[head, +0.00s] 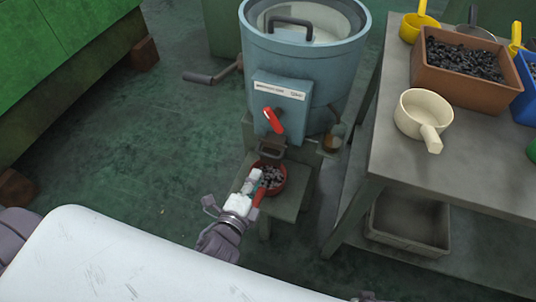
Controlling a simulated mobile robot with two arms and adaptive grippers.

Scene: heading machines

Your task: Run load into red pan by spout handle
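The red pan (283,186) sits under the spout (270,152) on a small stand, with dark pieces in it. Its short red handle (259,197) points toward me. The red spout handle (273,120) slants on the front of the blue-grey drum machine (300,75), above the spout. My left gripper (255,180) is at the pan's near left side, right beside its handle. Its fingers overlap the pan's edge in the head view, so whether they grip the handle cannot be told. My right gripper does not show clearly.
A grey table (460,170) at right holds a brown bin (460,85) of dark pieces, a cream scoop pan (422,112), yellow scoops and a blue bin (526,92). A grey tray (408,222) is on its lower shelf. Green floor is clear at left.

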